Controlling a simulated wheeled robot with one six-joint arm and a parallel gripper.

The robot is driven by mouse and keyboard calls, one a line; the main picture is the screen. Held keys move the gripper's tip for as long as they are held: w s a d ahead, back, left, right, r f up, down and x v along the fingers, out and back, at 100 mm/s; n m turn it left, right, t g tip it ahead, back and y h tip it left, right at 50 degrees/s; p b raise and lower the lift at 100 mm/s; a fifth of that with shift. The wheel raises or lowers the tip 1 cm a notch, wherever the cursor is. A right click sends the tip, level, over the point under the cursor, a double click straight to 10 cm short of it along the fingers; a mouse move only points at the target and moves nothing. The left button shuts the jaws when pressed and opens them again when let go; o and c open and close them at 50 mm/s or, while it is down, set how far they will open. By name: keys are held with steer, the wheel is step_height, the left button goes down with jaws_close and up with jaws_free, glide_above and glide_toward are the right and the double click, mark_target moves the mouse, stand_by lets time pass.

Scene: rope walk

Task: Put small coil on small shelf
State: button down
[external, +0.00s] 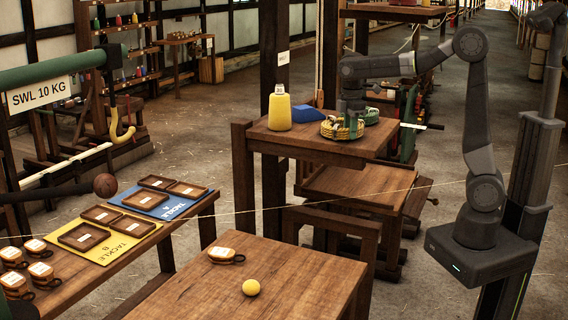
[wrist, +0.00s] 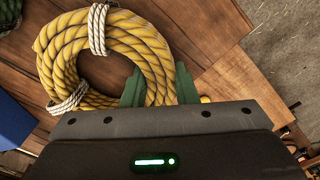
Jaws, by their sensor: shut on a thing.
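A yellow rope coil with white ties (wrist: 62,60) fills the upper left of the wrist view. My gripper (wrist: 158,88) has its two green fingers on either side of the coil's near rim, shut on it. In the external view the coil (external: 335,132) is at the right part of a wooden table top (external: 300,142), with my gripper (external: 353,124) reaching down to it. I cannot tell whether the coil touches the wood. Which surface is the small shelf is unclear; a white label (external: 283,57) on a dark post behind is too small to read.
A yellow bottle (external: 280,112) and a blue wedge (external: 308,115) stand left of the coil. Another coil (external: 371,116) lies behind my gripper. A lower wooden top (external: 358,186) is in front. A high shelf (external: 395,11) stands behind. A thin line crosses the foreground.

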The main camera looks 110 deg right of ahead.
steer(key=c, duration=1.1)
jaws_free()
steer(key=shift+f, duration=0.1)
steer(key=shift+c, duration=0.2)
step_height(320, 180, up, 12)
